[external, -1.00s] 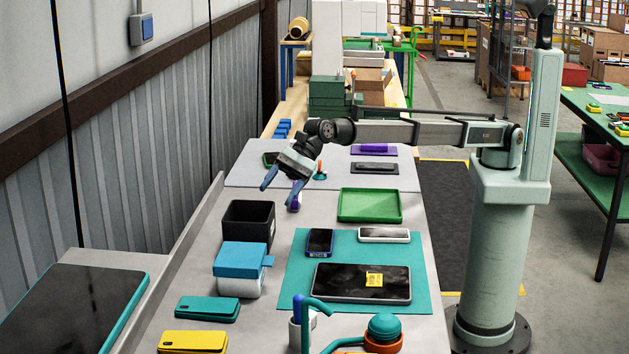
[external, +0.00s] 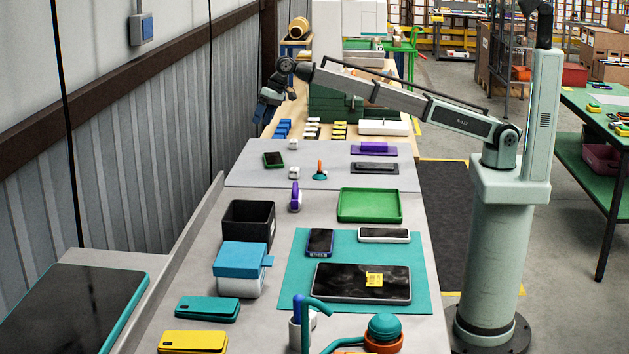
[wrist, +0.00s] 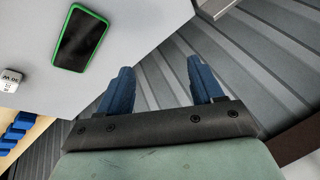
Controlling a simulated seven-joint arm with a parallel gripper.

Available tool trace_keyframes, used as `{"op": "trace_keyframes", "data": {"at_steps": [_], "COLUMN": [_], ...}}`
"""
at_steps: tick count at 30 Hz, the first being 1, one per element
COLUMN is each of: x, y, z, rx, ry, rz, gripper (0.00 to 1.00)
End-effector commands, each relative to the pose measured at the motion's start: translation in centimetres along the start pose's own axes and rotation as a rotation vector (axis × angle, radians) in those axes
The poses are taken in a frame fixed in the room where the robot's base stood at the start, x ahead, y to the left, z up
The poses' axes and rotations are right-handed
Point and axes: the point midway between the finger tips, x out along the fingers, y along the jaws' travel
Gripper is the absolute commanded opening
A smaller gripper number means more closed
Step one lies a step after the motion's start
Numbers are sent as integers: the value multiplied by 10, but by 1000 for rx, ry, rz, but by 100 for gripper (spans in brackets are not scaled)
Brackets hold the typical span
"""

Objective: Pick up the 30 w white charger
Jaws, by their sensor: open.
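A small white charger block (wrist: 12,80) shows at the left edge of the wrist view. Its printed label is upside down and appears to read 30 W. It appears to be the white block (external: 294,144) beside the green-edged phone in the external view. A second white block (external: 294,172) sits nearer the camera; its label cannot be read. My gripper (external: 264,115) is raised near the corrugated wall, left of and above the blocks. In the wrist view my gripper (wrist: 159,68) is open, with nothing between its fingers.
The green-edged phone (wrist: 80,38) lies near the charger. An orange-and-teal item (external: 320,172) and a purple item (external: 295,197) stand nearby. Blue blocks (external: 282,128) lie on the wooden table behind. The corrugated wall (external: 150,150) bounds the left side.

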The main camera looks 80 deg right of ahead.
Motion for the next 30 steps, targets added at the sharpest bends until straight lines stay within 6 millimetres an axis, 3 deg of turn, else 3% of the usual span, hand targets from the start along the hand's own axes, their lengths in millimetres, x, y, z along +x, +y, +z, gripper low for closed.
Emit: {"op": "trace_keyframes", "data": {"at_steps": [1,6,9,15,19,24,30], "x": [-10,-40,-57,-82,-95,-64,-46], "y": [36,133,181,249,280,286,291], "z": [-10,-33,-40,-44,-44,-34,-30], "rx": [-47,-234,-325,-458,-520,-521,-520], "ry": [-6,-62,-101,-172,-210,-211,-209], "rz": [32,123,160,202,215,214,213], "gripper": [66,66,66,66,66,66,66]}}
